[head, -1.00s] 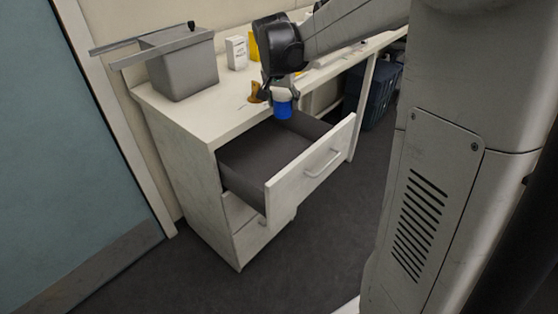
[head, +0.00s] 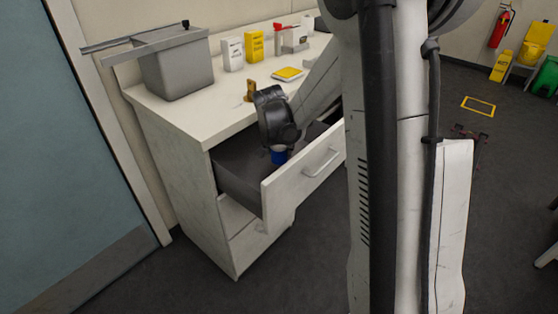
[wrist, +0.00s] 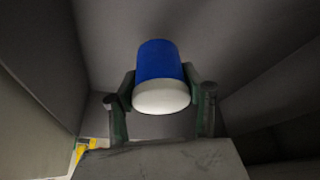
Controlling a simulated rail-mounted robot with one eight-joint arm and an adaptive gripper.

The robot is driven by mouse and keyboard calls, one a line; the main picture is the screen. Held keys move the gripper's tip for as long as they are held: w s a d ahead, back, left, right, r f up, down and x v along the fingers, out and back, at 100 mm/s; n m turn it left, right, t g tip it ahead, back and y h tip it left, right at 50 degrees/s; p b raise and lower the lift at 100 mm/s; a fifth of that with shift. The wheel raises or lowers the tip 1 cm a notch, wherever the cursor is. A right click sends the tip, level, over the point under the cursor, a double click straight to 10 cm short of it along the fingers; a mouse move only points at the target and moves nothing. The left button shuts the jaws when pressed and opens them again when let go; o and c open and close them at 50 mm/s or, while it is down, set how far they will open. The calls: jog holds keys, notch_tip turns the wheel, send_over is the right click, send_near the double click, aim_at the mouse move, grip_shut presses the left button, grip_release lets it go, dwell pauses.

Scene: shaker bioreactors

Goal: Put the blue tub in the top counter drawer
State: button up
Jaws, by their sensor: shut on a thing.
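The blue tub (head: 279,155) with a white lid is in my gripper, low inside the open top counter drawer (head: 238,186). In the wrist view the tub (wrist: 158,62) sits between the two fingers of my gripper (wrist: 161,92), which are shut on its sides near the white end. Dark grey drawer surfaces surround it there. Whether the tub touches the drawer floor cannot be told. In the head view my wrist hides the fingers and the upper part of the tub. The drawer is pulled well out, its front panel and handle (head: 321,162) facing right.
On the counter (head: 190,115) stand a grey bin (head: 178,70), a white box (head: 232,53), a yellow box (head: 255,46) and a small orange-brown item (head: 249,91). A yellow flat item (head: 288,73) lies behind my arm.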

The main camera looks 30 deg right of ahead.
aim_at(279, 158)
jog(key=shift+f+b, duration=0.5)
jog(key=shift+f, duration=1.45)
jog(key=shift+f, duration=0.15)
jog(key=o, duration=1.2)
